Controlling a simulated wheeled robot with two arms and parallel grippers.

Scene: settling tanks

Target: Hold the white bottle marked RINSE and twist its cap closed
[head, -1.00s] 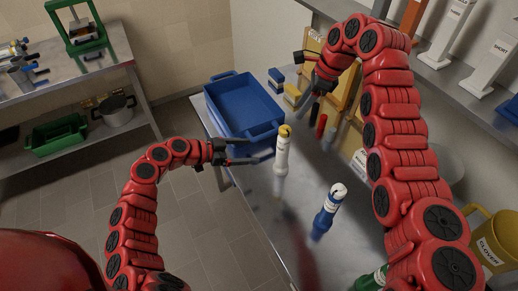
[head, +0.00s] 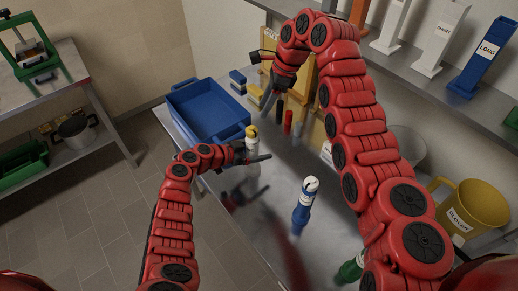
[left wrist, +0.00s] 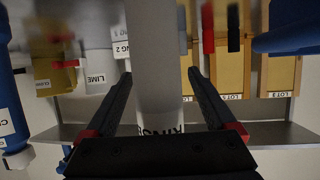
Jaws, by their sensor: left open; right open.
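The white RINSE bottle (head: 252,142) with a yellow cap (head: 251,131) stands upright on the metal table, near the blue bin. My left gripper (head: 258,158) is open, with its fingers around the bottle's body. In the left wrist view the white bottle (left wrist: 157,50) lies between the two open fingers (left wrist: 160,82), with gaps visible on both sides; its RINSE lettering shows upside down and partly hidden by the gripper. My right gripper (head: 270,92) is open and empty, above and behind the bottle; its fingers are small and hard to make out.
A blue bin (head: 206,112) is at the left end of the table. A blue bottle with a white cap (head: 304,207) and a green bottle (head: 350,268) stand nearer. A yellow jug (head: 468,208) is at right. Red and black items stand behind the RINSE bottle.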

